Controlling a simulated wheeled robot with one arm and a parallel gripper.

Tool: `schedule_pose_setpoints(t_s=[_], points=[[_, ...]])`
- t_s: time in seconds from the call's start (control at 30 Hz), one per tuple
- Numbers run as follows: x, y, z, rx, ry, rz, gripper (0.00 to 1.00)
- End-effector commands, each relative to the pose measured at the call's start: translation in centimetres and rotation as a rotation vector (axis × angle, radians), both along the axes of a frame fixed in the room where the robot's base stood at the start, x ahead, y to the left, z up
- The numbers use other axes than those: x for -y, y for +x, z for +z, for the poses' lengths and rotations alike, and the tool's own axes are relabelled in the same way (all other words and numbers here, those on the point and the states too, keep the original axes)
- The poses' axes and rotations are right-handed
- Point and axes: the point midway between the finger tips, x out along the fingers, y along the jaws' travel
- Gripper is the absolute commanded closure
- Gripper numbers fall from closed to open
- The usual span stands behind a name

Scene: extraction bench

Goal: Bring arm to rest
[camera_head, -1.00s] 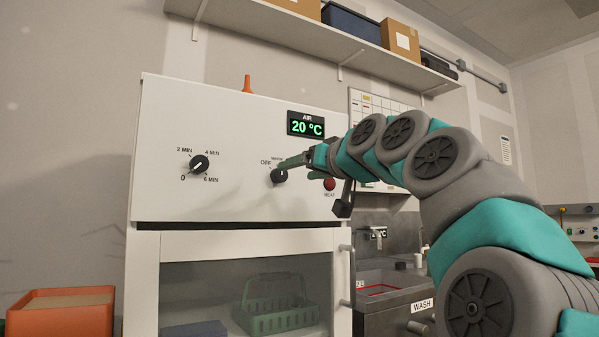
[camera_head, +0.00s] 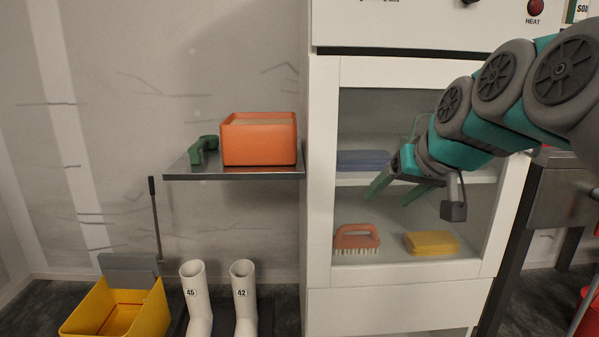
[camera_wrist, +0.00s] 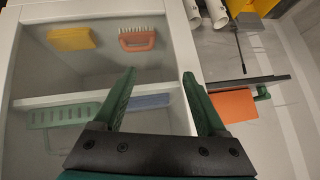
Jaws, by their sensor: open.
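My arm reaches in from the right in the head view. My gripper (camera_head: 393,193) is open and empty, with its two green fingers apart, in front of the cabinet's glass door (camera_head: 385,110). The wrist view shows the same open fingers (camera_wrist: 163,95) with nothing between them. Behind the glass are an orange brush (camera_head: 356,238), a yellow sponge (camera_head: 431,243) and folded blue cloths (camera_head: 362,160). A green basket (camera_wrist: 62,117) shows on the shelf in the wrist view; my arm partly hides it in the head view.
Left of the cabinet, a metal shelf (camera_head: 235,176) bears an orange bin (camera_head: 259,140) and a green handled item (camera_head: 203,148). White boots (camera_head: 196,290) and a yellow bucket (camera_head: 118,308) stand below. A metal sink stand (camera_head: 560,205) is at right. Open wall lies upper left.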

Motion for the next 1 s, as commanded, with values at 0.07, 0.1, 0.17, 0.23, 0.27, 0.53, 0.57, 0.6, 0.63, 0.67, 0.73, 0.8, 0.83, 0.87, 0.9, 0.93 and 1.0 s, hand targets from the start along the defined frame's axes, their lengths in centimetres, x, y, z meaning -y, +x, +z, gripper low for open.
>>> schedule_pose_setpoints(t_s=[0.07,0.1,0.17,0.23,0.27,0.53,0.57,0.6,0.63,0.67,0.73,0.8,0.83,0.87,0.9,0.93,1.0], points=[[-1.4,-3.0,-4.8,-0.118,-0.024,0.019,0.26],[-1.8,-4.5,-7.2,-0.179,-0.034,0.025,0.26],[-2.3,-7.0,-10.4,-0.263,-0.054,0.032,0.26],[-2.7,-10.2,-14.0,-0.36,-0.078,0.038,0.26],[-2.8,-11.7,-15.6,-0.405,-0.09,0.039,0.26],[-1.9,-24.7,-25.8,-0.747,-0.191,0.037,0.26],[-1.7,-25.7,-26.4,-0.772,-0.198,0.035,0.26],[-1.5,-26.9,-27.1,-0.801,-0.207,0.033,0.26],[-1.4,-27.7,-27.5,-0.819,-0.213,0.033,0.26],[-1.2,-28.4,-27.9,-0.836,-0.218,0.032,0.26],[-1.0,-29.5,-28.5,-0.861,-0.228,0.029,0.26],[-0.9,-30.0,-28.7,-0.872,-0.231,0.028,0.26],[-0.9,-30.1,-28.7,-0.874,-0.232,0.028,0.26],[-0.9,-30.1,-28.7,-0.875,-0.232,0.028,0.26],[-0.9,-30.1,-28.7,-0.875,-0.232,0.027,0.26],[-0.9,-30.1,-28.7,-0.874,-0.232,0.028,0.26],[-0.9,-30.1,-28.7,-0.874,-0.231,0.028,0.26]])
